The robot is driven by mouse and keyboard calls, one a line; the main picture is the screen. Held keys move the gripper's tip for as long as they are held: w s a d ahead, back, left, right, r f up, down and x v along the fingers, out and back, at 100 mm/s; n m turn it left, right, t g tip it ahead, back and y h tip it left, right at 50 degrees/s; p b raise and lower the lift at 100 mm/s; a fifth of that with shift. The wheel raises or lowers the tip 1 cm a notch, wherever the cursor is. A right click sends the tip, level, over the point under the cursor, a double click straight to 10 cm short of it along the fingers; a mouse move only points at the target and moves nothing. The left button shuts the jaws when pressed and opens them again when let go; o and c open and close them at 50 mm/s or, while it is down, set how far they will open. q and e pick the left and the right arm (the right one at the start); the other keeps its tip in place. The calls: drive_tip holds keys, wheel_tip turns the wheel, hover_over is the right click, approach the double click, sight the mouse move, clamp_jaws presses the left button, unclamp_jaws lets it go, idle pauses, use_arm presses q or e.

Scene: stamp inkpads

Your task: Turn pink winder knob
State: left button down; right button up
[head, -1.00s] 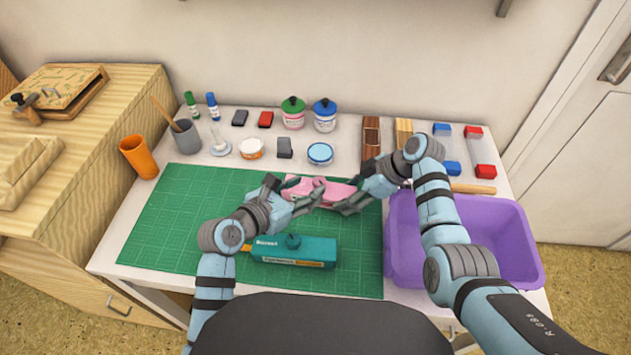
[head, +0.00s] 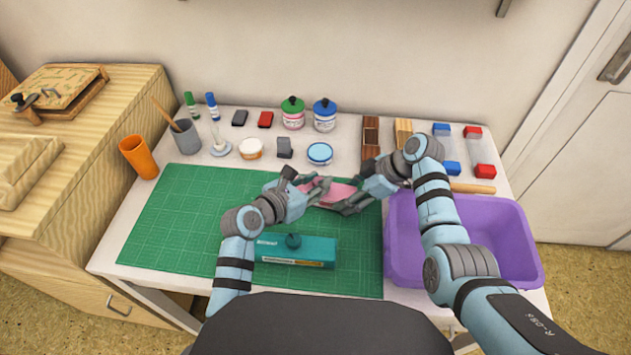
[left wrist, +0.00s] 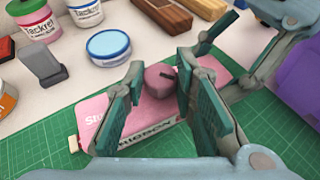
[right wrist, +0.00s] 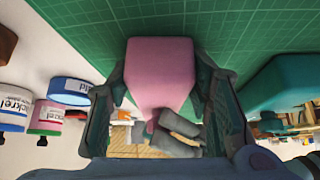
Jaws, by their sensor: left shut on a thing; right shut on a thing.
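A pink winder (head: 342,191) with a round pink knob on top lies on the green cutting mat, partly hidden by both grippers in the head view. In the left wrist view the knob (left wrist: 160,80) has a dark mark and sits between the fingers of my left gripper (left wrist: 162,95). My left gripper (head: 318,188) is shut on the knob from above. My right gripper (head: 355,202) is shut on the right end of the pink body, which also fills the space between its fingers in the right wrist view (right wrist: 160,75).
A teal winder (head: 300,252) with its own knob lies on the mat (head: 190,220) in front of the pink one. A purple bin (head: 535,265) stands at the right. Jars, pads and wooden blocks line the back. The mat's left side is clear.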

use_arm(q)
drive_tip(key=m+g+h, duration=0.2)
drive_tip(key=m, duration=0.1)
drive_tip(key=m+g+h, duration=0.1)
drive_tip(key=g, duration=0.1)
drive_tip(key=shift+w+a, duration=0.25)
drive_tip(key=shift+w+f+m+g+h, duration=0.1)
drive_tip(key=shift+m+g+h, duration=0.9)
drive_tip(key=shift+m+g, duration=0.6)
drive_tip(key=shift+a, duration=0.1)
drive_tip(key=c, duration=1.3)
unclamp_jaws()
drive_tip(key=shift+c, duration=0.2)
